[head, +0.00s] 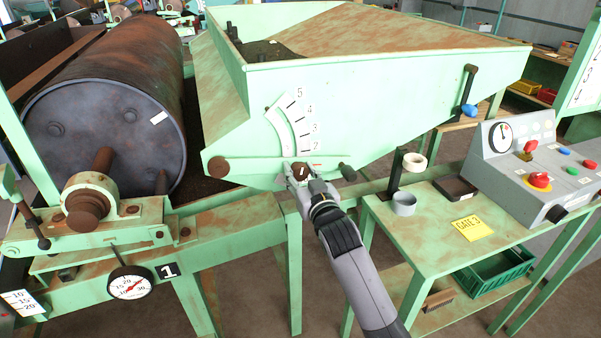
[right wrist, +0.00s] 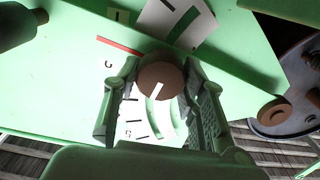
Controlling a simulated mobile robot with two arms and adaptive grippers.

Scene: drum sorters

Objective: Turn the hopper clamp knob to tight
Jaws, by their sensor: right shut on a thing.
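The hopper (head: 380,95) is a large pale green bin with rust stains. A brown round knob (head: 302,169) with a white pointer line is low on its front. My right gripper (head: 300,178) is shut on this knob. In the right wrist view, the knob (right wrist: 160,72) sits between the two fingers of my right gripper (right wrist: 155,92), and its white line slants toward the lower left. A white curved scale (head: 290,125) with figures up to 5 is above the knob in the head view. A red mark (right wrist: 118,44) lies beside the knob. My left gripper is out of view.
A dark drum (head: 110,100) lies at the left above a dial gauge (head: 130,283). A black-ended handle (head: 347,172) projects close right of the knob. A blue-tipped lever (head: 468,108) is farther right. A green side table (head: 420,240) and a control box (head: 535,165) stand at the right.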

